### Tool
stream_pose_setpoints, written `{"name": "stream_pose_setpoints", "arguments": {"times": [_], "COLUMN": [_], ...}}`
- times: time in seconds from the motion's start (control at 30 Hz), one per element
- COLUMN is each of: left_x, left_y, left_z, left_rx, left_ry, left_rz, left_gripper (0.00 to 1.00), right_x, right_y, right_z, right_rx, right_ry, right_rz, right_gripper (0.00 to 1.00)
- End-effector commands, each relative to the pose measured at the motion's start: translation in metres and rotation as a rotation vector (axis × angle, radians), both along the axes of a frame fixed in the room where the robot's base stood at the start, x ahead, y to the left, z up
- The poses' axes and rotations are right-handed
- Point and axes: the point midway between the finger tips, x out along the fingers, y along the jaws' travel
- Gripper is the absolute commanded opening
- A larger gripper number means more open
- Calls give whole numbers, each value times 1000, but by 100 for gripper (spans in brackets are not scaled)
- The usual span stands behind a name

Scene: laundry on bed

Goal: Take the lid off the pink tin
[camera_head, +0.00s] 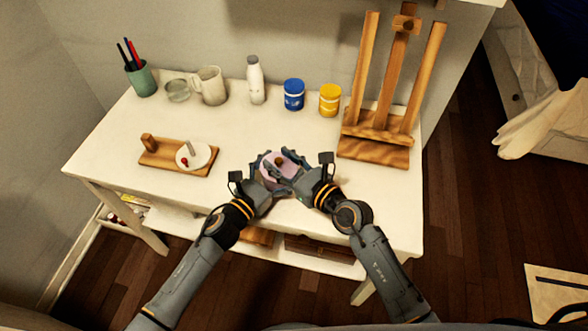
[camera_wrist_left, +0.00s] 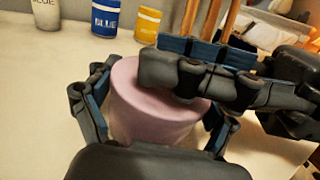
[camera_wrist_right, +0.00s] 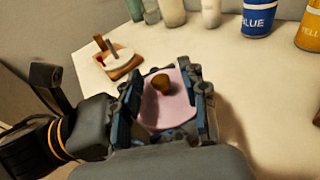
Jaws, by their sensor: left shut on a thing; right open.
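The pink tin (camera_head: 270,161) stands near the front middle of the white table, between my two grippers. Its pink lid (camera_wrist_right: 170,112) has a brown knob (camera_wrist_right: 162,84) and appears seated on the tin. In the left wrist view the tin's smooth pink side (camera_wrist_left: 150,122) sits between the fingers of my left gripper (camera_wrist_left: 152,112), which is shut on it. My right gripper (camera_wrist_right: 166,104) is open above the tin, one finger on each side of the knob. Its fingers hide part of the lid in the left wrist view. I cannot tell whether they touch the lid.
A wooden easel (camera_head: 375,148) stands close on the right. A blue paint jar (camera_head: 294,95), a yellow paint jar (camera_head: 330,100), a white bottle (camera_head: 255,82), a mug (camera_head: 211,88) and a pen cup (camera_head: 142,79) line the back. A wooden tray (camera_head: 152,159) lies left.

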Motion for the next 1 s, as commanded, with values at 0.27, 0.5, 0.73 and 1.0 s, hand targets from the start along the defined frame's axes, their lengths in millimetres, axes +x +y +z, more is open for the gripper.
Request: {"name": "stream_pose_setpoints", "arguments": {"times": [0.27,0.5,0.73,1.0], "left_x": [0,0,0,0], "left_y": [0,0,0,0], "left_z": [0,0,0,0], "left_rx": [0,0,0,1], "left_ry": [0,0,0,1], "left_rz": [1,1,0,1], "left_gripper": [28,28,28,28], "right_x": [8,8,8,8], "right_y": [7,6,6,6], "right_z": [-2,-2,-1,3], "right_rx": [-1,0,0,2], "right_ry": [1,0,0,-1], "right_rz": [1,1,0,0], "right_gripper": [43,27,0,0]}}
